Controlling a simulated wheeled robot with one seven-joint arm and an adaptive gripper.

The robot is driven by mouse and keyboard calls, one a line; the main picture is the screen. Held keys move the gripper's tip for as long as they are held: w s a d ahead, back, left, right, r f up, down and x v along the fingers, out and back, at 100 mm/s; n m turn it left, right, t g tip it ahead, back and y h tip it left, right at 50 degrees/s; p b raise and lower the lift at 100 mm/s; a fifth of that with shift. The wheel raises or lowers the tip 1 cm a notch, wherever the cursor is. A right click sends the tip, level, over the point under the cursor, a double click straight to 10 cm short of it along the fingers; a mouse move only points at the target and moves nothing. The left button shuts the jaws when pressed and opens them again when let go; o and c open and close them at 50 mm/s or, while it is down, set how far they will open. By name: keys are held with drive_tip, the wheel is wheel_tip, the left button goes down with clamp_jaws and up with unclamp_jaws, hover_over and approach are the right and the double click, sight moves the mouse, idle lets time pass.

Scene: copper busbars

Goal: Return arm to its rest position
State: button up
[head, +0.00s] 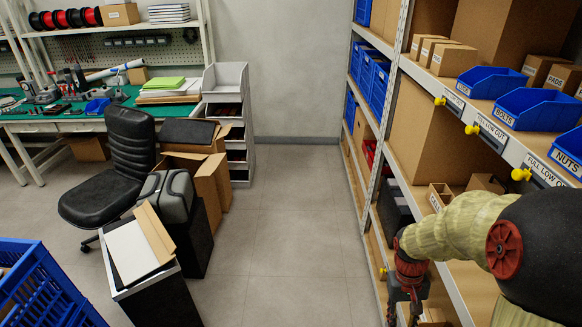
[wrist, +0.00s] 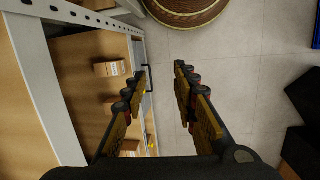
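My gripper (wrist: 161,72) is open in the wrist view. My arm (head: 455,228), in a beige cover, reaches in from the right over the rack's lower shelves. In the wrist view the rack's grey post (wrist: 45,90) and wooden shelves lie left of the fingers.
Blue bins (head: 540,105) and cardboard boxes fill the rack close to my arm. A small box (wrist: 110,68) sits on a shelf left of the fingers. The aisle floor (head: 295,225) is clear. A black chair (head: 130,165) and a blue crate (head: 45,285) stand left.

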drive_tip(key=s+a+r+t+p, duration=0.2)
drive_tip(key=s+a+r+t, duration=0.2)
drive_tip(key=r, duration=1)
drive_tip(key=s+a+r+n+t+y+p, duration=0.1)
drive_tip(key=s+a+r, duration=0.4)
drive_tip(key=r, duration=0.9)
drive_tip(key=a+t+p, duration=0.1)
drive_tip(key=a+t, duration=0.1)
drive_tip(key=a, duration=0.1)
drive_tip(key=shift+s+r+t, duration=0.2)
drive_tip(key=shift+r+t, duration=0.05)
drive_tip(key=shift+t, duration=0.15)
